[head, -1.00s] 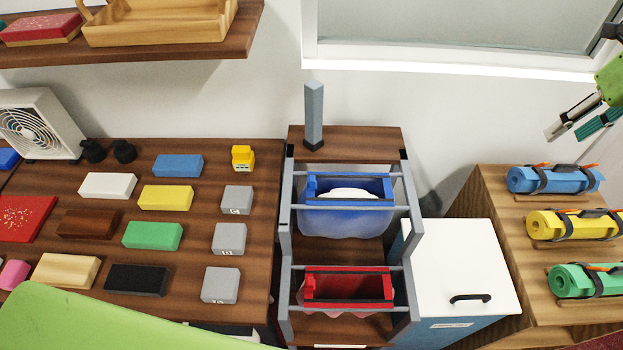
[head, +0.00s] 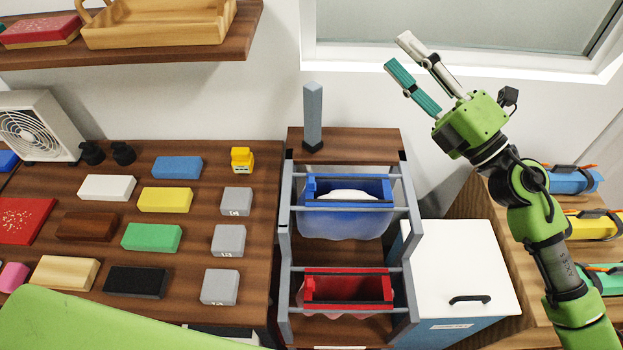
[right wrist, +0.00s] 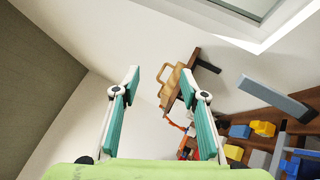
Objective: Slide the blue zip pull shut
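A blue-rimmed bag (head: 345,222) hangs between the grey bars of a rack in the middle of the head view. Its top gapes open, and something white (head: 348,194) shows inside. I cannot make out a separate blue zip pull on it. A red-rimmed bag (head: 348,289) hangs in front of it, also open at the top. My right gripper (head: 396,51) is raised above and to the right of the blue bag, well apart from it. Its fingers are spread and empty, as the right wrist view (right wrist: 160,80) also shows. My left gripper is out of view.
A grey post (head: 313,115) stands on the rack's back board. A white-lidded box (head: 460,268) is right of the rack. Rolled mats, one blue (head: 575,181), lie at the far right. Several coloured blocks cover the left counter (head: 205,172). A window is behind the gripper.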

